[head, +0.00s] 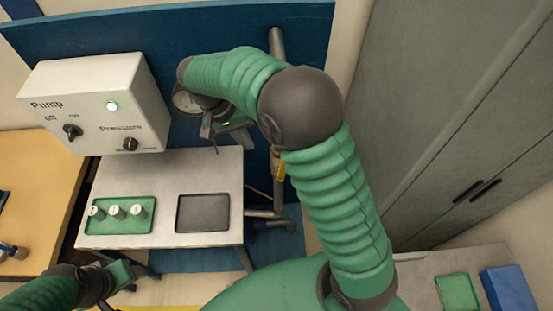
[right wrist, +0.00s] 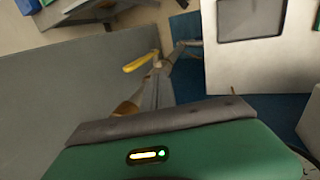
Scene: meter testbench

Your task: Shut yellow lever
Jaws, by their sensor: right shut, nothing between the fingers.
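The yellow lever (head: 281,170) sits on the vertical pipe at the right side of the bench, partly hidden by my right arm in the head view. In the right wrist view the yellow lever (right wrist: 141,61) sticks out to the left of the grey pipe (right wrist: 158,88). My right gripper (head: 222,132) is shut and empty, in front of the blue panel, above and left of the lever and apart from it. My left gripper (head: 124,273) is low at the left, far from the lever; its finger opening is unclear.
A white pump box (head: 95,103) with knobs and a lit green light is at the left. A round gauge (head: 184,102) is partly behind my right arm. The white table (head: 165,170) holds a green tray (head: 122,228) with several white-topped pieces and a dark tray (head: 203,213). Grey cabinets (head: 450,110) stand right.

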